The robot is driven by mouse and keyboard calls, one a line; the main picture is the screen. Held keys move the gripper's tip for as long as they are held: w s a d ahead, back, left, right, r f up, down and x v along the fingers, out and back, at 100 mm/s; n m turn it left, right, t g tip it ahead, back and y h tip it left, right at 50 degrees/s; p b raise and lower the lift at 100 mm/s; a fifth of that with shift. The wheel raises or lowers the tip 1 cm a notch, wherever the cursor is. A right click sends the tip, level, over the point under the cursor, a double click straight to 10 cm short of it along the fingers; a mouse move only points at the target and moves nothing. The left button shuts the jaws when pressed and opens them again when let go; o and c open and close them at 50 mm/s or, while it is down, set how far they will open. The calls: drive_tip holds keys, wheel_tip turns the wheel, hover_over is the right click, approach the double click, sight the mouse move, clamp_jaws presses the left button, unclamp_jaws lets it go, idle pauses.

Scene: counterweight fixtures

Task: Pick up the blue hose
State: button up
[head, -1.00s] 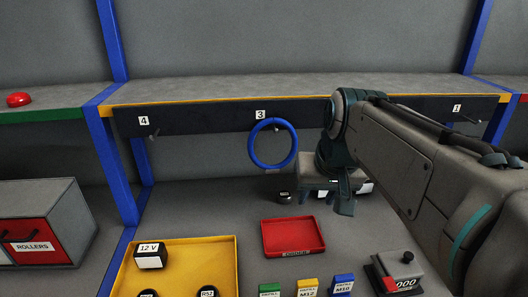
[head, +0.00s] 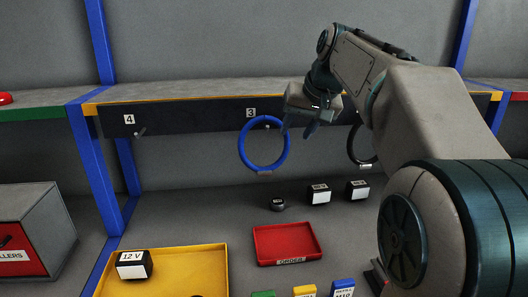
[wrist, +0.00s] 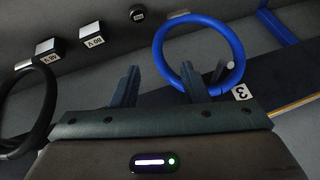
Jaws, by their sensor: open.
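The blue hose (head: 243,158) is a ring hanging on the peg under label 3 on the dark rail. A small tag shows at its bottom. My gripper (head: 298,130) is beside the ring's right side in the head view, its jaws open with nothing seen in them. In the wrist view the blue hose (wrist: 163,62) also shows beyond my fingers (wrist: 155,88), with the right finger close to the ring's edge. I cannot tell whether they touch.
A black ring (head: 352,150) hangs on the rail to the right. Small black boxes (head: 319,194) and a red tray (head: 259,246) sit below. A yellow tray (head: 215,262) holds a 12 V box (head: 134,265). A blue post (head: 95,170) stands at left.

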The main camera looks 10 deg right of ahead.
sight(284, 153)
drive_tip(key=x, duration=0.3)
drive_tip(key=shift+s+x, duration=0.15)
drive_tip(key=shift+x, duration=1.2)
drive_tip(key=shift+s+x, duration=0.15)
drive_tip(key=shift+x, duration=1.25)
clamp_jaws()
